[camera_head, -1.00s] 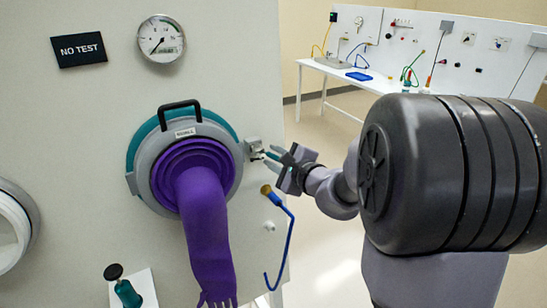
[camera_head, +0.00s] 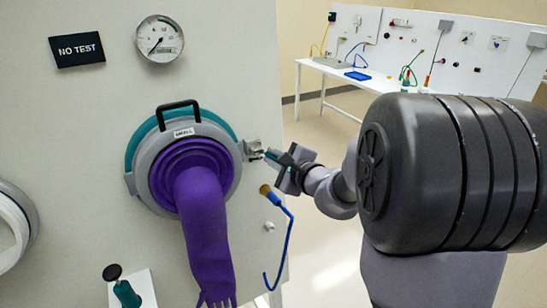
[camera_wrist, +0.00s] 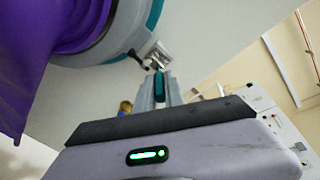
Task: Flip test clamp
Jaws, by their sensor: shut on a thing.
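The test clamp (camera_head: 252,149) is a small metal latch on the right side of the grey and teal port ring (camera_head: 140,183) on the pale panel. My gripper (camera_head: 266,154) reaches it from the right and is shut on the clamp's small lever. In the wrist view the clamp (camera_wrist: 157,55) is a shiny metal block at the ring's edge, and my gripper's fingertips (camera_wrist: 159,76) meet just below it. The fingers hide most of the gripped part. A purple glove (camera_head: 205,235) hangs out of the port.
A blue hose with a brass end (camera_head: 289,235) hangs on the panel below my gripper. A teal bottle (camera_head: 125,293) stands at lower left. A white bench (camera_head: 335,70) is at the back.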

